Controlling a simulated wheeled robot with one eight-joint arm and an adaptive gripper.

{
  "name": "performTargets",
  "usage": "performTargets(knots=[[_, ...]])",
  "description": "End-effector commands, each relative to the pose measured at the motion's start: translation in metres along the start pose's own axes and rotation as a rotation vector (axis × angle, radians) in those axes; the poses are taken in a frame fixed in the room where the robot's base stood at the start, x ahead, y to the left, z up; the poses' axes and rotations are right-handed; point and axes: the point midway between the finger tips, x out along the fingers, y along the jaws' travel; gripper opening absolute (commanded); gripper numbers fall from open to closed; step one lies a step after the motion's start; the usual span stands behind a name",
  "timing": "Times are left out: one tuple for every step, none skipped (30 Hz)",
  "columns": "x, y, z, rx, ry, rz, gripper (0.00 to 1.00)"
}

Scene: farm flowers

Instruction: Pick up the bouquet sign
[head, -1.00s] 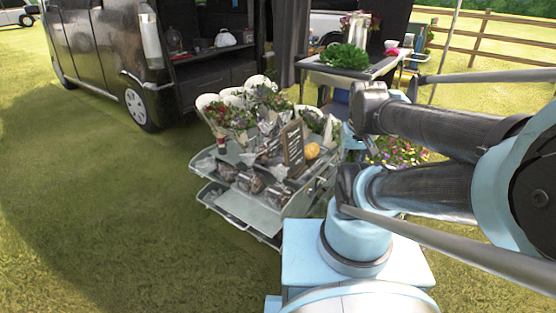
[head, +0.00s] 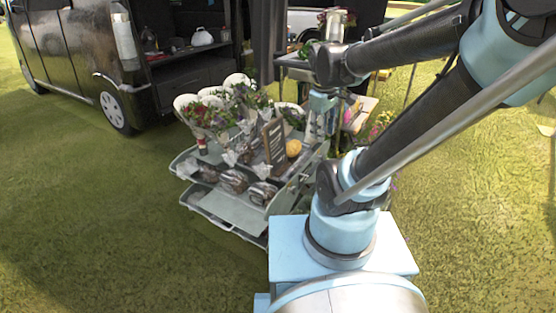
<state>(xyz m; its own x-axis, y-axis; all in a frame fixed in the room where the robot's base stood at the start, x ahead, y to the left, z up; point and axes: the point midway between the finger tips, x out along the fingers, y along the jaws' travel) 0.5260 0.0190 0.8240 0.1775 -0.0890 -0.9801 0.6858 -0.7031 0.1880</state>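The bouquet sign (head: 274,143) is a small dark board in a brown frame with pale writing. It stands upright, slightly tilted, on the grey tiered flower stand (head: 238,212), among bouquets and wrapped packets. My gripper (head: 318,138) hangs at the end of my arm, over the right end of the stand, to the right of the sign and apart from it in the picture. It is small and partly lost against the stand, so its fingers cannot be made out. Nothing is seen in it.
Bouquets in white wraps (head: 205,112) crowd the back of the stand. A yellow round thing (head: 293,148) sits just right of the sign, and a small red-topped jar (head: 202,145) at the left. A black van (head: 75,60) is behind. Open grass lies left and right.

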Motion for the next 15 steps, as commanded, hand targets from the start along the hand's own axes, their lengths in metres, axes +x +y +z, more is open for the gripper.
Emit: performTargets(knots=[[-0.004, 0.007, -0.014, -0.078, -0.006, 0.007, 0.33], [-0.005, 0.011, -0.021, -0.130, -0.010, 0.010, 0.33], [-0.006, 0.016, -0.031, -0.196, -0.016, 0.016, 0.33], [-0.007, 0.019, -0.038, -0.248, -0.022, 0.020, 0.33], [-0.008, 0.022, -0.046, -0.299, -0.026, 0.024, 0.33], [-0.009, 0.027, -0.056, -0.365, -0.033, 0.028, 0.33], [-0.009, 0.030, -0.064, -0.416, -0.039, 0.032, 0.33], [-0.010, 0.033, -0.072, -0.467, -0.045, 0.036, 0.33], [-0.010, 0.036, -0.083, -0.534, -0.052, 0.039, 0.33], [-0.009, 0.039, -0.091, -0.584, -0.058, 0.043, 0.33], [-0.009, 0.042, -0.100, -0.634, -0.064, 0.046, 0.33], [-0.009, 0.045, -0.111, -0.702, -0.072, 0.050, 0.33], [-0.008, 0.046, -0.120, -0.752, -0.077, 0.053, 0.33], [-0.007, 0.048, -0.129, -0.802, -0.084, 0.056, 0.33], [-0.006, 0.051, -0.141, -0.869, -0.093, 0.060, 0.33]])
